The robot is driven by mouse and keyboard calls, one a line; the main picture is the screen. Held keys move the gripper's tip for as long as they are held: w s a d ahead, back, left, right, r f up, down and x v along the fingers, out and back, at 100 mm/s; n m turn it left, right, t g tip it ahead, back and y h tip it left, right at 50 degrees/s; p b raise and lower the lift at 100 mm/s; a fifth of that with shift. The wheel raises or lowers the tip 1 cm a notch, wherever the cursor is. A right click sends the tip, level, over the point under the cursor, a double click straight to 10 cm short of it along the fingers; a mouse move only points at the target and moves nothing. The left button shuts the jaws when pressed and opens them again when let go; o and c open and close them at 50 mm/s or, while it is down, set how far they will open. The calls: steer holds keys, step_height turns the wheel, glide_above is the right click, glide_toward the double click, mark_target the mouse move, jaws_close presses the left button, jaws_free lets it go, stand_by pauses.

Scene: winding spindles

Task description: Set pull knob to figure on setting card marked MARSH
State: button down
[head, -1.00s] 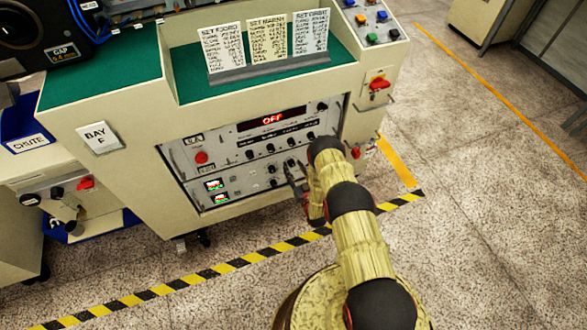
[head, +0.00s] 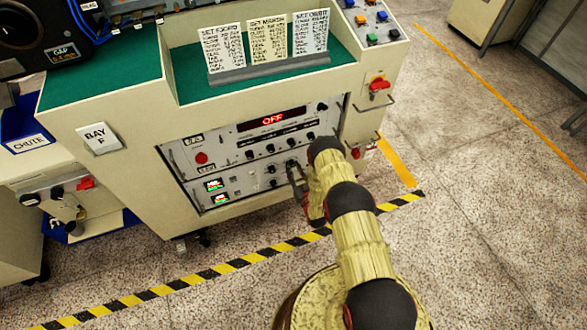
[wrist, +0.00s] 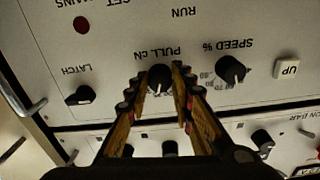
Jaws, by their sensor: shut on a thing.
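The pull knob (wrist: 160,78), black and labelled PULL cN, shows upside down in the wrist view. My gripper (wrist: 159,75) has one finger on each side of it and is shut on it. The knob's pointer and its scale are mostly hidden by the fingers, so I cannot read its setting. In the head view my gripper (head: 293,168) is at the lower right of the panel and hides the knob. The MARSH setting card (head: 268,42) is yellowish and stands in the middle of three cards; its figures are too small to read.
The speed knob (wrist: 232,70) and an UP button (wrist: 288,68) are right of the pull knob in the wrist view. The latch knob (wrist: 80,96) is left. A red display (head: 274,118) reads OFF. A handle (head: 376,101) juts from the cabinet's right side.

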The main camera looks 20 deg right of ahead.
steer(key=shift+m, duration=2.8)
steer(key=c, duration=1.6)
jaws_free()
steer(key=shift+c, duration=0.2)
steer(key=shift+o, duration=0.5)
steer(key=shift+s, duration=0.1)
steer(key=s, duration=1.1)
steer(key=shift+s, duration=0.4)
